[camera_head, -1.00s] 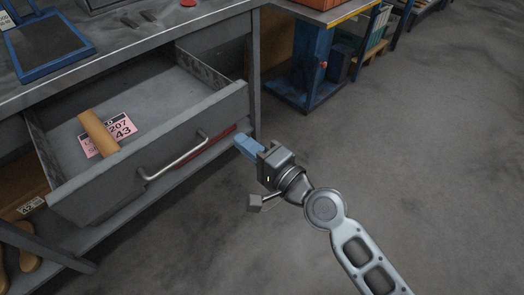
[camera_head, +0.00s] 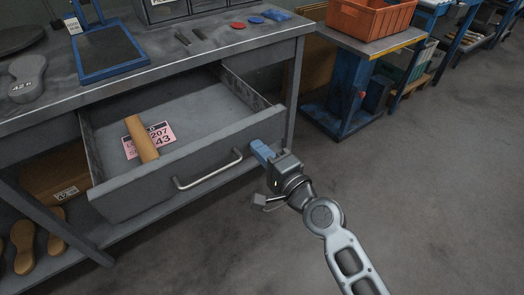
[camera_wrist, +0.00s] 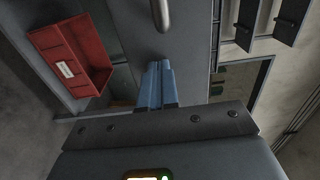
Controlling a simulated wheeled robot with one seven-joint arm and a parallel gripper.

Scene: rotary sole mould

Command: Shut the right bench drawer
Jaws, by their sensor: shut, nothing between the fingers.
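The right bench drawer (camera_head: 232,149) is pulled out from under the grey workbench, its inside open to view. A bar handle (camera_head: 208,170) runs along its front. A tan roll (camera_head: 142,139) and a pink label card (camera_head: 162,134) lie inside it. My gripper (camera_head: 262,152) is shut and empty, its blue fingers at the right end of the drawer front, right of the handle. In the wrist view the fingers (camera_wrist: 157,84) point at the grey drawer front, with the handle end (camera_wrist: 160,14) above them. I cannot tell whether the fingertips touch the front.
The bench top (camera_head: 190,67) holds a blue-framed tray (camera_head: 103,50) and small coloured pieces. A red bin (camera_wrist: 72,58) shows in the wrist view. A blue stand with an orange crate (camera_head: 368,17) stands at the right. The floor at the right is clear.

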